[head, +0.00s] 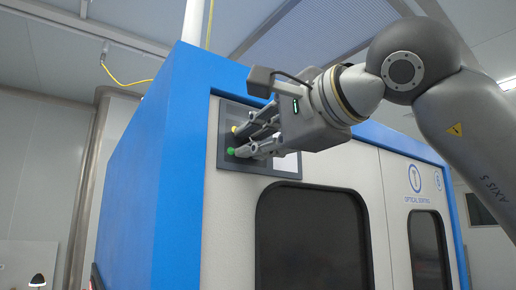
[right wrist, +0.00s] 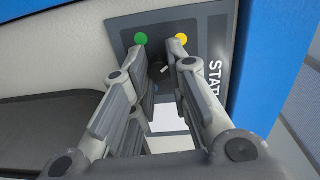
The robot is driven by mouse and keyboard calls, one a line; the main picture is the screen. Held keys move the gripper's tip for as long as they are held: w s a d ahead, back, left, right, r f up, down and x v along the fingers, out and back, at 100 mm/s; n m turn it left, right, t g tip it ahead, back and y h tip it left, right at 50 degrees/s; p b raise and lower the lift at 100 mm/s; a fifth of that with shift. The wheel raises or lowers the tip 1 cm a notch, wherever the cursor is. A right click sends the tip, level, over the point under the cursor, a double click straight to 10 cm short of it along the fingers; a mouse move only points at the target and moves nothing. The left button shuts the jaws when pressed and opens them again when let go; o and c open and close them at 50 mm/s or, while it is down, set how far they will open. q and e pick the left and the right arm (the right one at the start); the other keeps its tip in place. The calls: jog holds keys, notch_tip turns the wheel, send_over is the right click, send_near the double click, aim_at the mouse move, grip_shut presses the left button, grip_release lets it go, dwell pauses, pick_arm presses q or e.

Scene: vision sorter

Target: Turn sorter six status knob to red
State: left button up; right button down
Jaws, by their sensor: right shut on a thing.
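The sorter's status panel (head: 227,118) is a dark plate on the machine's upper front, partly covered by my right gripper (head: 242,141). In the right wrist view the dark status knob (right wrist: 158,72) sits between the two fingertips of the right gripper (right wrist: 161,58), and the fingers are shut on it. A small pale mark shows on the knob. A green dot (right wrist: 141,39) and a yellow dot (right wrist: 181,38) lie beside the fingertips on the panel. No red dot is visible in either view. My left gripper is not in view.
The blue and white sorter cabinet (head: 172,180) fills the middle, with dark windows (head: 312,240) below the panel. A white pipe (head: 193,22) rises behind the cabinet.

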jog(key=shift+f+m+y+b, duration=0.15)
jog(key=shift+m+b, duration=1.5)
jog(key=shift+m, duration=2.2)
jog(key=shift+m+y+b, duration=0.15)
jog(key=shift+m+b, duration=1.45)
jog(key=shift+m, duration=2.25)
jog(key=shift+w, duration=0.1)
jog(key=c, duration=1.3)
grip_release()
jog(key=shift+c, duration=0.2)
jog(key=shift+d, duration=0.1)
